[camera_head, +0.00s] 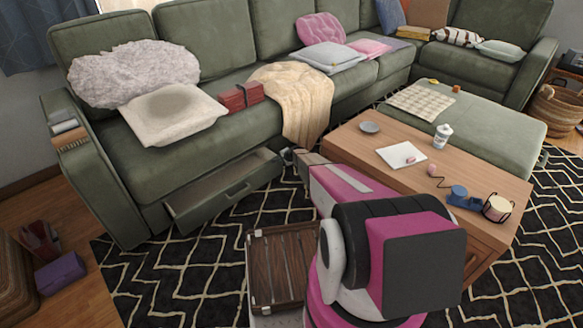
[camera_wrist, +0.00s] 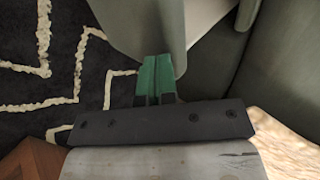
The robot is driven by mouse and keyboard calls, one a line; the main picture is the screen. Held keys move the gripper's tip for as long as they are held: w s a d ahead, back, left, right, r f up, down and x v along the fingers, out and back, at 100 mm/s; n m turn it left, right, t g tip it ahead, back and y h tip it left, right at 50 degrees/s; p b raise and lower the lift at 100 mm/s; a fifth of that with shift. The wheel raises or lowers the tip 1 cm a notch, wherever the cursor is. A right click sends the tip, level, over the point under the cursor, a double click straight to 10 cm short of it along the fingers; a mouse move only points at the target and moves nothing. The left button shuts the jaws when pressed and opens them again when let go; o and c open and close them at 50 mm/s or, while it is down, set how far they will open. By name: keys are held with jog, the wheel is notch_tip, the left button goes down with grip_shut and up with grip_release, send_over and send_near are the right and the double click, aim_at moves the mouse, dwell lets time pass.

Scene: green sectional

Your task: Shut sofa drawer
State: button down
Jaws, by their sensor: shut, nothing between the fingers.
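The green sofa (camera_head: 165,150) has a low drawer (camera_head: 228,193) at its base, pulled out, with its inside showing. In the wrist view the drawer's front panel (camera_wrist: 135,25) fills the top middle, and the sofa base (camera_wrist: 285,60) is at right. My gripper (camera_wrist: 155,80) has its green fingers together and empty, at the edge of the drawer front; I cannot tell if they touch it. In the head view my gripper (camera_head: 288,156) is small, by the drawer's right end, partly hidden by my arm.
A wooden coffee table (camera_head: 450,175) stands right of my arm. A cream blanket (camera_head: 300,100) hangs over the sofa front above my gripper. A black patterned rug (camera_head: 150,275) covers the floor before the drawer. A purple box (camera_head: 60,273) lies at far left.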

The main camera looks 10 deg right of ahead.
aim_at(270, 151)
jog(key=w+a, duration=0.3)
jog(key=w, duration=0.2)
jog(key=w+a, duration=0.2)
jog(key=w, duration=0.1)
jog(key=shift+w+a, duration=0.2)
jog(key=shift+a, duration=0.15)
